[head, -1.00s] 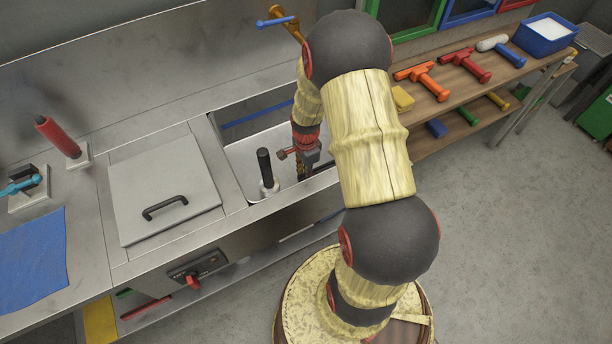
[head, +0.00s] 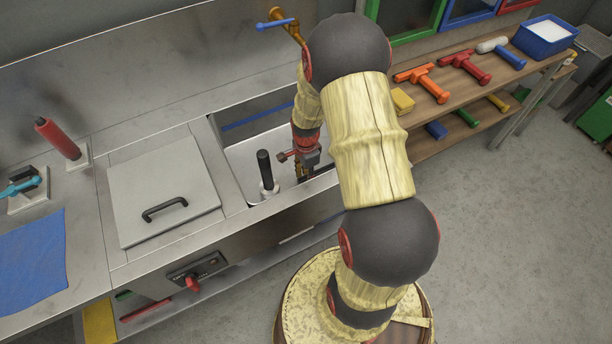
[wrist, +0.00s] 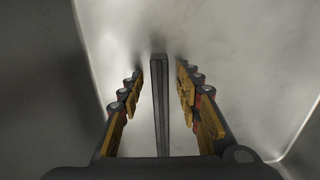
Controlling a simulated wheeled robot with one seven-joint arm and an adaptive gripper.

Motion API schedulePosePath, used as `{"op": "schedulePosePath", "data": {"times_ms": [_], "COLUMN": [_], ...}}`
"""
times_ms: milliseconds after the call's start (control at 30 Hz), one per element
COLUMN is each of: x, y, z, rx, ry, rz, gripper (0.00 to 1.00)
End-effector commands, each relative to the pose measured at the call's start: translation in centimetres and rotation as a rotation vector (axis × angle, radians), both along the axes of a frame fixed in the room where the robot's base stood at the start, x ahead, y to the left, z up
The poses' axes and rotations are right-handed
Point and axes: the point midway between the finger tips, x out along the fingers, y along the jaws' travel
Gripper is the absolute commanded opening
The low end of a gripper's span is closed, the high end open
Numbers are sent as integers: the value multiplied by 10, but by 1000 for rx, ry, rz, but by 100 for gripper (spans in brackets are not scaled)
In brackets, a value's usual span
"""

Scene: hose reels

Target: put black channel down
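The black channel (wrist: 160,105) is a long, narrow dark strip with a groove along it. In the wrist view it lies between the two fingers of my gripper (wrist: 160,76), with a gap on both sides. My gripper is open around it and does not touch it at the visible tips. In the head view my gripper (head: 301,171) points down into the white basin (head: 241,160) of the counter, near its front right. I cannot make out the channel there, and my arm hides part of the basin.
A black-handled upright tool (head: 266,172) stands in the basin, left of my gripper. A grey lid with a handle (head: 165,190) covers the counter further left. The basin walls and front rim are close. A brass tap (head: 285,22) rises behind.

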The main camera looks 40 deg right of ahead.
Motion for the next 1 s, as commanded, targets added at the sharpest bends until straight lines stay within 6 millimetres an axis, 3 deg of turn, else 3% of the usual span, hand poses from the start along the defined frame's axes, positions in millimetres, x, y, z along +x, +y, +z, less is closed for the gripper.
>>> {"op": "schedulePosePath", "data": {"times_ms": [167,600,867,967,1000], "x": [1,1,1,6,9], "y": [0,0,1,9,16], "z": [15,101,125,146,162], "rx": [0,-2,-2,-13,-23], "ry": [-2,-3,-3,-25,-40], "rz": [0,0,8,78,133], "gripper": [34,34,34,34,34]}}
